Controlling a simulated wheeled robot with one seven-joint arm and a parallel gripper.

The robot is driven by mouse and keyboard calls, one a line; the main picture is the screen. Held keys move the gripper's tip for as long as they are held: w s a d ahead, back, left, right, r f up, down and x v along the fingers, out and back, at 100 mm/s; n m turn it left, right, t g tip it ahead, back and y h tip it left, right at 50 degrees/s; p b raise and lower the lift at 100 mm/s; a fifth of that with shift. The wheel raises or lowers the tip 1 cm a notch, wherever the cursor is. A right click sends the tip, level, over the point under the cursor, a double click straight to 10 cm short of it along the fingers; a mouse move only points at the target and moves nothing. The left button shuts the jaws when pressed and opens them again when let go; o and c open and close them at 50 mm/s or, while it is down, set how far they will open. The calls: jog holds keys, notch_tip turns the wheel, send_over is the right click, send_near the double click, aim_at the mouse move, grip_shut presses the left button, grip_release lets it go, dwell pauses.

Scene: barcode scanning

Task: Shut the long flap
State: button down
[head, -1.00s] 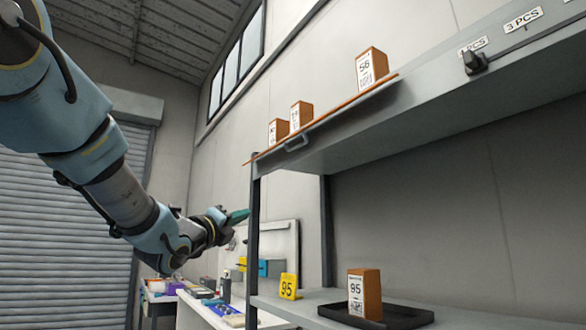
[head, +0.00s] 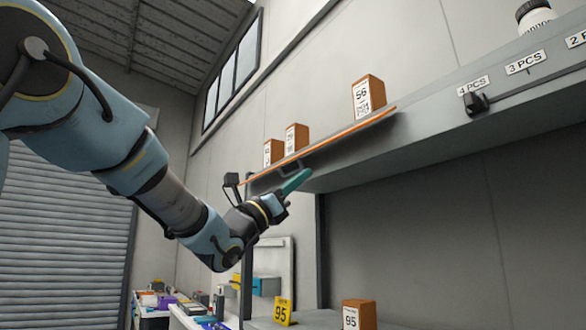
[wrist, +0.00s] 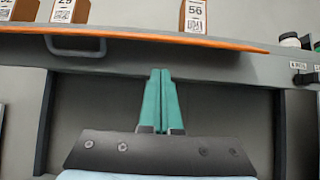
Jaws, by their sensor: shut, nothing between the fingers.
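The long flap (head: 330,142) is an orange-edged grey panel on the front of the upper shelf, with a grey handle (head: 290,163) under its left part. In the wrist view its orange edge (wrist: 150,37) crosses the top, with the handle (wrist: 75,48) at left. The flap stands out from the shelf front; its exact angle is hard to tell. My gripper (head: 298,180) has its teal fingers together and empty, just below the flap, right of the handle in the wrist view (wrist: 160,75). I cannot tell whether the fingertips touch the flap.
Small brown boxes (head: 368,97) stand above the flap edge. A dark shelf post (head: 247,250) is left of the bay. A black fixture (head: 474,103) sits on the shelf front at right.

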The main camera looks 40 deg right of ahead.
jog(key=p+x, duration=0.1)
jog(key=x, duration=0.6)
jog(key=shift+p, duration=0.35)
jog(key=shift+r, duration=0.1)
jog(key=shift+a+r+b, duration=0.45)
jog(key=shift+r+b, duration=0.1)
jog(key=shift+r, duration=0.1)
